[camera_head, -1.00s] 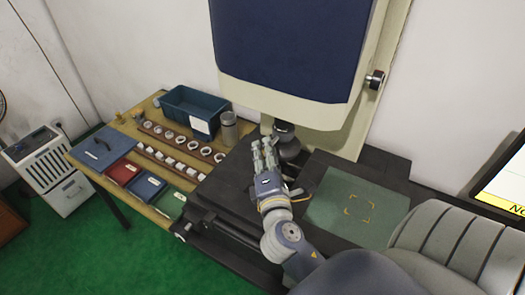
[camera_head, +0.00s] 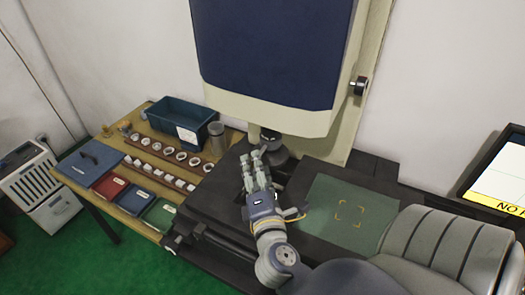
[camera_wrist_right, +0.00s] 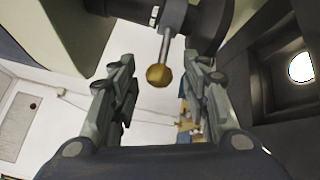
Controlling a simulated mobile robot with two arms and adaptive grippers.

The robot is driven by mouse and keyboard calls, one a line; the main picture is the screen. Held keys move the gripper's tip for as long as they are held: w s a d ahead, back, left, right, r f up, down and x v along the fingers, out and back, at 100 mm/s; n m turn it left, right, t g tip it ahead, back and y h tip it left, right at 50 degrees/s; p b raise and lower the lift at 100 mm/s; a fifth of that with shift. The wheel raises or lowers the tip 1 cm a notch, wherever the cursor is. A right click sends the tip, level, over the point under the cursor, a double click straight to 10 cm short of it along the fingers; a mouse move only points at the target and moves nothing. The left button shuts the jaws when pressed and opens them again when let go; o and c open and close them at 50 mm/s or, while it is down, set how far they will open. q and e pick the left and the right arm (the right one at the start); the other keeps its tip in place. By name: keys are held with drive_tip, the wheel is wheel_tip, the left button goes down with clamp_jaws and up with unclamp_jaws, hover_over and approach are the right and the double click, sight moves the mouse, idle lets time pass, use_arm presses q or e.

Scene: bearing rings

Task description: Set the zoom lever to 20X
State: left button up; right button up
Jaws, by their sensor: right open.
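The zoom lever (camera_wrist_right: 160,70) shows in the right wrist view as a metal rod with a brass-coloured ball at its end. It sticks out from the dark lens barrel (camera_wrist_right: 180,15), which has white markings too small to read. My right gripper (camera_wrist_right: 158,88) is open, with one finger on each side of the ball and a gap to both. In the head view my right gripper (camera_head: 252,160) reaches up beside the dark lens (camera_head: 273,146) under the machine's head; the lever itself cannot be made out there. My left gripper is not in view.
The big blue and cream machine head (camera_head: 275,60) hangs above the gripper. A green stage plate (camera_head: 345,215) lies to the right. The wooden table (camera_head: 130,200) at left holds a blue bin (camera_head: 180,122), rows of rings (camera_head: 168,150) and coloured trays (camera_head: 110,185).

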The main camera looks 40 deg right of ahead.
drive_tip(key=v, duration=0.9)
drive_tip(key=shift+s, duration=0.25)
